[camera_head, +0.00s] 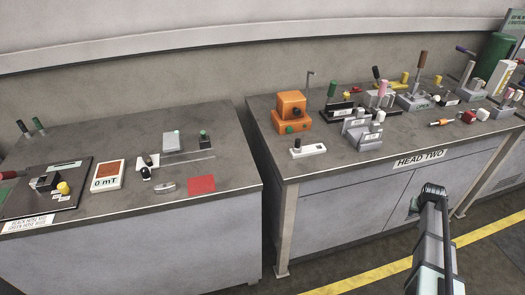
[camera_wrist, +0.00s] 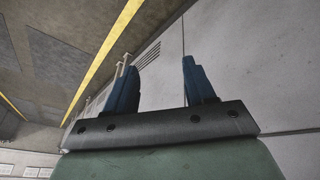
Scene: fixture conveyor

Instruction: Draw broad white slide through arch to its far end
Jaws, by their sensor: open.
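On the left table, a small white piece (camera_head: 152,158) with dark parts beside it stands at the left end of a thin rail (camera_head: 185,162). It may be the white slide and its arch, but it is too small to tell. A low white block with a black knob (camera_head: 308,150) lies at the front left of the right table. My gripper (camera_head: 433,190) is in front of the right table, far from both. In the wrist view, its two blue fingers (camera_wrist: 160,66) are apart with nothing between them. The wrist view shows no task objects.
The left table (camera_head: 235,175) also holds a white 0 mT meter (camera_head: 108,175), a red patch (camera_head: 202,184) and a dark board (camera_head: 40,200). The right table (camera_head: 355,168) carries an orange box (camera_head: 292,110) and several levers. A gap separates the tables.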

